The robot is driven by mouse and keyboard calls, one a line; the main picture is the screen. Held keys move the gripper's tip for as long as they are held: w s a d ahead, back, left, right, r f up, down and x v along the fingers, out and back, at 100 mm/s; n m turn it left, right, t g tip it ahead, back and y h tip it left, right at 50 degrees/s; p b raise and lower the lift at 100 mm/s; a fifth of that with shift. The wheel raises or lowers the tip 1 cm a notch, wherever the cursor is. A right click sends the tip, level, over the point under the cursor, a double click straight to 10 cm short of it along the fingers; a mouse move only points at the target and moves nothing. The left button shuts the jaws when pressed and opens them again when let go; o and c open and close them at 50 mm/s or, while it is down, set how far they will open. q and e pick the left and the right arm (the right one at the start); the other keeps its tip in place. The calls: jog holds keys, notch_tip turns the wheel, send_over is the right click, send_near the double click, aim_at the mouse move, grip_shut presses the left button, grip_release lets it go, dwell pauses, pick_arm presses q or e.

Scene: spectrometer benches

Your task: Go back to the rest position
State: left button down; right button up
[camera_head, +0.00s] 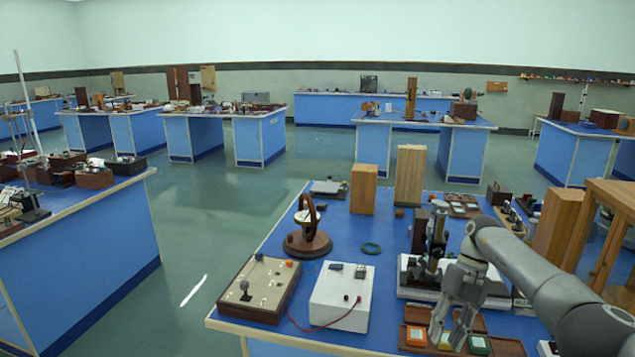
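My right gripper (449,338) hangs with its fingers pointing down over the front right of the near blue bench (340,217). Its fingers are spread apart and I see nothing between them. Below and around the fingertips are brown trays with an orange-framed tile (416,336), a yellow tile (446,341) and a green-framed tile (479,345). I cannot tell whether the fingertips touch them. My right arm comes in from the right edge and hides part of the bench. My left gripper is not in view.
Beside the gripper stands an instrument on a white base (407,284). A white box (341,296), a beige panel box (259,287) and a round brown stand (307,238) are farther left. Wooden blocks (410,175) stand behind. The green floor (225,215) left of the bench is clear.

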jog(key=a+f+m+t+y, duration=0.35)
jog(key=a+f+y, duration=0.45)
jog(key=a+f, duration=0.9)
notch_tip(320, 180, down, 10)
jog(key=s+a+m+t, duration=0.2)
jog(key=s+m+t, duration=0.1)
jog(key=m+t, duration=0.55)
jog(key=s+d+f+m+h, duration=0.4)
jog(key=s+d+f+m, duration=0.15)
jog(key=s+f, duration=0.4)
jog(key=s+d+f+m+h, duration=0.4)
jog(key=s+f+m, duration=0.35)
jog(key=f, duration=0.35)
jog(key=s+d+f+m+g+h, duration=0.1)
jog(key=s+d+f+m+g, duration=0.1)
jog(key=s, duration=0.9)
jog(key=s+d+f+m+g+h, duration=0.1)
jog(key=s+f+m+g, duration=0.1)
jog(key=s, duration=0.9)
jog(key=s+d+f+m+g+h, duration=0.1)
jog(key=s+f, duration=0.5)
jog(key=s, duration=0.6)
jog(key=shift+d+m+g+h, duration=0.3)
jog(key=shift+d+m+g, duration=0.5)
jog(key=shift+g, duration=0.4)
jog(key=shift+w, duration=0.15)
